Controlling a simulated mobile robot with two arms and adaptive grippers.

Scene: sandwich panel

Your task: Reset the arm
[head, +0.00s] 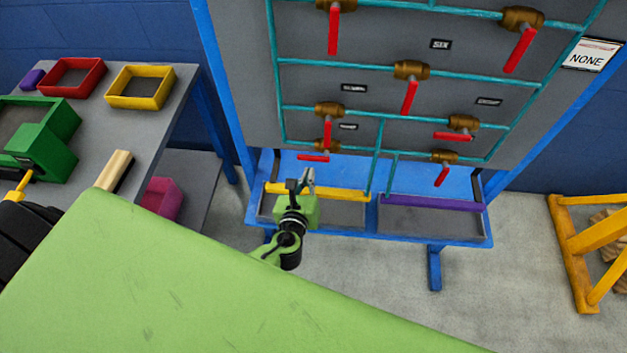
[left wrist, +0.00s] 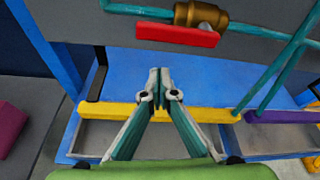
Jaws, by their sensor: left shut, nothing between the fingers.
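My left gripper (head: 307,182) reaches in front of the pipe panel (head: 240,90), over the blue tray shelf at its foot. Its two fingertips meet in the left wrist view (left wrist: 159,86), shut with nothing between them. Behind the fingers in that view is a yellow strip (left wrist: 205,115) along the shelf, and above them a red valve handle (left wrist: 178,34) on a brass valve. The fingers look apart from the handle. The large green surface in the head view, part of my own arm, hides much of the lower left. My right gripper is not in view.
Several red-handled valves on teal pipes cover the panel. The blue shelf (head: 470,240) has grey trays with yellow and purple edges. A grey bench (head: 95,120) with coloured bins stands left, a yellow wooden rack (head: 570,255) right. Floor (head: 510,270) between shelf and rack is clear.

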